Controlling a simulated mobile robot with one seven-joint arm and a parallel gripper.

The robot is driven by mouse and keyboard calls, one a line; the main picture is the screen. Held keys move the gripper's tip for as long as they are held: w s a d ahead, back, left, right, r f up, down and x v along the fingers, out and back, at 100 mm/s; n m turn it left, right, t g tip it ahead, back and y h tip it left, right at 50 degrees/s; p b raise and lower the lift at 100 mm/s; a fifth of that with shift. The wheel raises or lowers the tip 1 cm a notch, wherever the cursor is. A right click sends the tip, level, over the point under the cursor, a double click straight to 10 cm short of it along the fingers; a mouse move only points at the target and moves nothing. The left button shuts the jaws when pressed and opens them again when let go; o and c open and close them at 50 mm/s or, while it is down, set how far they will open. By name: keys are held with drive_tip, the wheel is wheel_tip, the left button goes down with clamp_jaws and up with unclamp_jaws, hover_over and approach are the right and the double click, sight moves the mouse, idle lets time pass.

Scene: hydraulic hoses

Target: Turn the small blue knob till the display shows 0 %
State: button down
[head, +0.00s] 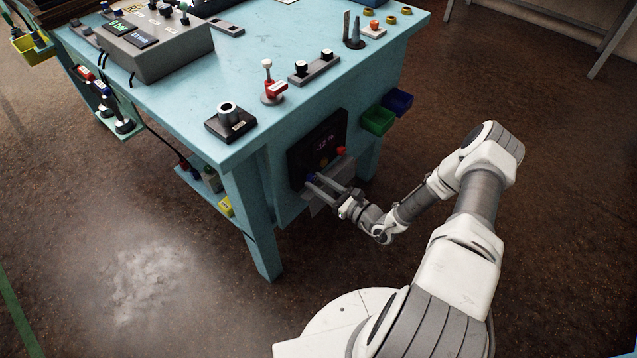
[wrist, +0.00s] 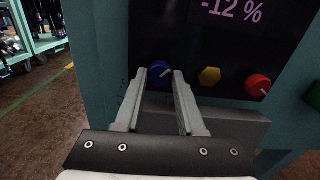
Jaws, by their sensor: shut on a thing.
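The small blue knob (wrist: 160,73) sits low on a black panel (wrist: 180,35), with a pale pointer mark slanting up and to the right. My gripper (wrist: 161,75) is at the knob, one finger on each side of it, shut on it. In the head view my gripper (head: 310,181) reaches the lower left of the panel (head: 305,152) on the table's side, and the fingers mostly hide the blue knob there. The display (wrist: 232,10) reads -12 % in pale purple, and it also shows in the head view (head: 325,141).
A yellow knob (wrist: 209,76) and a red knob (wrist: 258,85) sit right of the blue one. A grey ledge (wrist: 235,123) juts out below. Green (head: 378,119) and blue (head: 398,101) bins hang on the table's side. The floor around is open.

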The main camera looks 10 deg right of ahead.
drive_tip(key=n+p, duration=0.1)
drive_tip(key=n, duration=0.6)
drive_tip(key=shift+d+p, duration=0.1)
drive_tip(key=shift+p, duration=0.25)
drive_tip(key=n+p, duration=0.1)
drive_tip(key=n, duration=0.5)
drive_tip(key=shift+n+p, duration=0.35)
drive_tip(key=shift+n, duration=0.05)
drive_tip(key=c, duration=0.5)
unclamp_jaws()
drive_tip(key=v, duration=1.7)
drive_tip(key=shift+s+d, duration=0.15)
